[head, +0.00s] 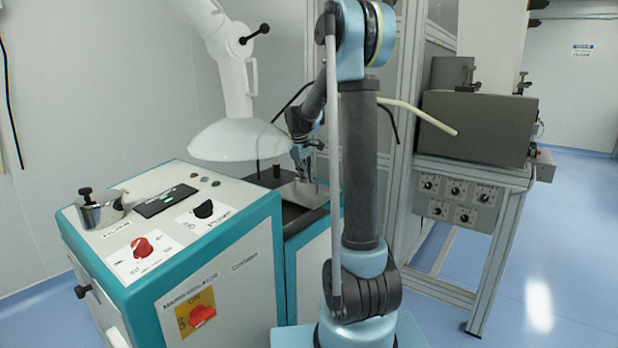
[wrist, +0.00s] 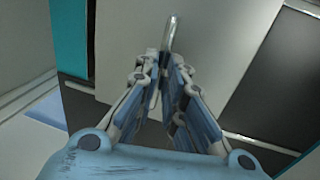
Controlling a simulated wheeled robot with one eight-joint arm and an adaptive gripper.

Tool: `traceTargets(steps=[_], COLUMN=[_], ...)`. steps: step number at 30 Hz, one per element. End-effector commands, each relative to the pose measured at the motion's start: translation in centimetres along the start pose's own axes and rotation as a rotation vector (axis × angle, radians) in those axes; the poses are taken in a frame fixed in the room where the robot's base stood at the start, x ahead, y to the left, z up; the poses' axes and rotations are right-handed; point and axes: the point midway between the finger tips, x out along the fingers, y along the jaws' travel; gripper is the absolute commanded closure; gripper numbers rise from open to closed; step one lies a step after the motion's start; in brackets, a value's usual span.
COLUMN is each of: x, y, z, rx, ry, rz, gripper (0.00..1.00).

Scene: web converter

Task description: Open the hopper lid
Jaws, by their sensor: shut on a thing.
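The hopper lid (head: 309,196) is a light grey plate on top of the teal-and-white machine, behind the control panel in the head view. It fills the middle of the wrist view as a grey surface (wrist: 222,42). A slim metal handle (wrist: 171,32) rises from it between my fingers. My gripper (wrist: 163,72) is shut on this handle, with its fingers close together. In the head view my gripper (head: 305,163) is small and partly hidden by my arm. I cannot tell how far the lid is tilted.
A white extraction hood (head: 238,140) hangs left of my gripper, close to the arm. The control panel has a red knob (head: 142,247) and a clamp-like metal part (head: 100,212). A grey machine (head: 478,125) on a frame stands right. Blue floor is clear at far right.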

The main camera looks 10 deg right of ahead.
Motion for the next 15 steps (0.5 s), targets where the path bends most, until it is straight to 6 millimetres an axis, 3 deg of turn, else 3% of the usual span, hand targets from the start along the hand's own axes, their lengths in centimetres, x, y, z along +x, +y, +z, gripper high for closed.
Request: traceTargets(steps=[5,6,8,15], x=[-0.02,-0.02,-0.02,-0.01], y=[0.09,0.10,0.10,0.10], z=[-0.05,-0.05,-0.04,-0.02], rx=[0.000,0.000,0.000,0.000], ry=[0.001,0.001,0.001,0.000], rz=[0.001,0.001,0.001,0.000], gripper=[1.00,0.83,0.70,0.70])
